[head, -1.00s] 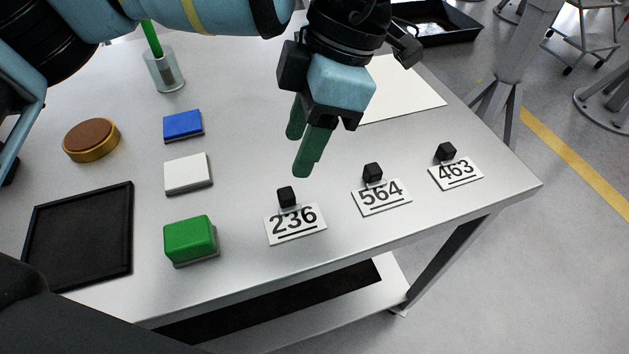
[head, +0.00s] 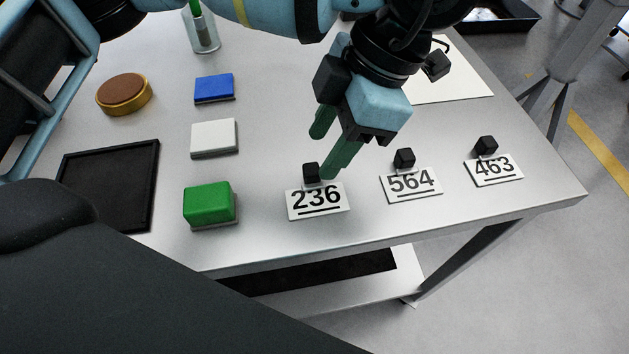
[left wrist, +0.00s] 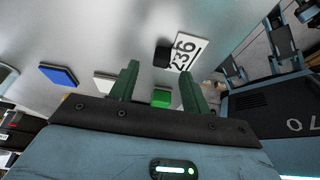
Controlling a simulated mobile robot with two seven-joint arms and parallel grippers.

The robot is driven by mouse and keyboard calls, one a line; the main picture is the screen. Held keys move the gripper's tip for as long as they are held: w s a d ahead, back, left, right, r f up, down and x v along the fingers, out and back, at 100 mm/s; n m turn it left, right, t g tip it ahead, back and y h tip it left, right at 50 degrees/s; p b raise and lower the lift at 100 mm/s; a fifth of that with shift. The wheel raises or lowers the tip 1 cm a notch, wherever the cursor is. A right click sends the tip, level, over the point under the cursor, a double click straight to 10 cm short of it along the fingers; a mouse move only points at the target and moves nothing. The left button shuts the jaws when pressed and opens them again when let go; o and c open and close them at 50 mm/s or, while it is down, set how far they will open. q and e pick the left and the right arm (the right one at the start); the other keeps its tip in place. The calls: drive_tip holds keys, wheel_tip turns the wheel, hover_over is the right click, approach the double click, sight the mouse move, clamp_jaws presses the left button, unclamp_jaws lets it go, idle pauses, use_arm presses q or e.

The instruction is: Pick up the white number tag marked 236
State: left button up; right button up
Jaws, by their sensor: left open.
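The white number tag marked 236 (head: 318,201) lies on the table near its front edge, with a black cube-shaped knob (head: 311,172) at its back edge. My left gripper (head: 328,152) is open and empty, with green fingers pointing down, just behind and above the knob. One fingertip overlaps the knob's right side in the head view; I cannot tell whether they touch. In the left wrist view the 236 tag (left wrist: 188,52) and its knob (left wrist: 162,57) appear beyond and between the open fingers. My right gripper is not in view.
Tags 564 (head: 411,184) and 463 (head: 494,170) lie to the right, each with a black knob. A green block (head: 209,203), a white block (head: 214,137) and a blue block (head: 214,87) stand left. A black tray (head: 150,190) lies farther left. The table's front edge is close.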

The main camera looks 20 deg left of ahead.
sight(312, 169)
use_arm(q)
drive_tip(key=shift+x, duration=1.95)
drive_tip(key=shift+s, duration=0.15)
drive_tip(key=shift+c, duration=0.5)
clamp_jaws()
